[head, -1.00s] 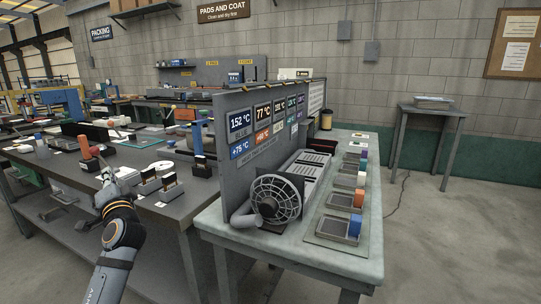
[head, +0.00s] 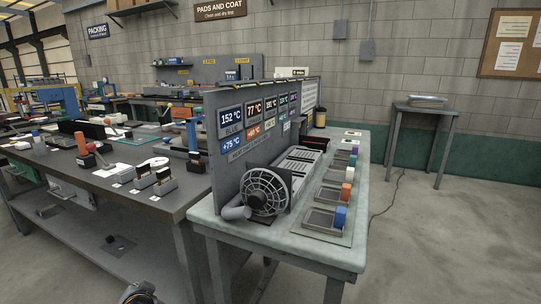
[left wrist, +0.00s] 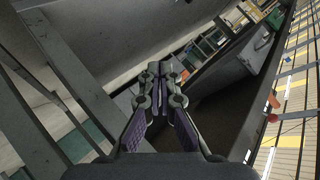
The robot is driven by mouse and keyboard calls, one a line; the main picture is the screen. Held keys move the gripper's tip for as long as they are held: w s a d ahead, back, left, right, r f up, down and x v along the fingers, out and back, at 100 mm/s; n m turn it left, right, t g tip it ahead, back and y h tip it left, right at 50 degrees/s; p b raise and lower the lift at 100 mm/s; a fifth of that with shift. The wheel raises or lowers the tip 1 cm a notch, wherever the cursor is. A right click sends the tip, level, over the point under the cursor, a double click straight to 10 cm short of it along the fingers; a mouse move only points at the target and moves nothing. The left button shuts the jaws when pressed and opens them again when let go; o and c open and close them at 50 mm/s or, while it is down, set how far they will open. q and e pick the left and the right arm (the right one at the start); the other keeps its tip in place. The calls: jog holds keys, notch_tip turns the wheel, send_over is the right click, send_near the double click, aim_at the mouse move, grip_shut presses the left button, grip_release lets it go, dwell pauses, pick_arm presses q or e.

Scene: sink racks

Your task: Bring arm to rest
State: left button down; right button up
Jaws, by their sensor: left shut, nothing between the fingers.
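My left gripper (left wrist: 162,72) shows in the left wrist view with its fingertips together and nothing between them. It is beside grey table framework and below a dark surface, touching nothing that I can make out. In the head view only a rounded dark joint of my left arm shows at the bottom edge, left of centre; the gripper itself is out of that picture. My right arm and gripper are in neither view.
A grey bench with a fan (head: 265,192) and several small trays stands at centre right. A dark workbench (head: 150,212) with tools and small holders is at left. A small side table (head: 428,110) stands by the wall. Open floor lies at right.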

pick_arm(q)
jog(key=s+d+f+n+g+h, duration=0.1)
jog(key=s+d+f+g+h, duration=0.15)
jog(key=s+d+f, duration=0.5)
jog(key=s+d+f+g+h+p, duration=0.1)
jog(key=s+d+f+g+h, duration=0.3)
jog(key=s, duration=0.7)
jog(key=s+d+f+n+g+h, duration=0.1)
jog(key=s+d+f+g, duration=0.15)
jog(key=s+f, duration=0.6)
jog(key=s+a+f+y+p, duration=0.1)
jog(key=s+a+f+p, duration=0.15)
jog(key=p, duration=0.95)
jog(key=s+a+f+p, duration=0.2)
jog(key=s+p, duration=1.2)
jog(key=s, duration=0.1)
jog(key=shift+s+a, duration=0.3)
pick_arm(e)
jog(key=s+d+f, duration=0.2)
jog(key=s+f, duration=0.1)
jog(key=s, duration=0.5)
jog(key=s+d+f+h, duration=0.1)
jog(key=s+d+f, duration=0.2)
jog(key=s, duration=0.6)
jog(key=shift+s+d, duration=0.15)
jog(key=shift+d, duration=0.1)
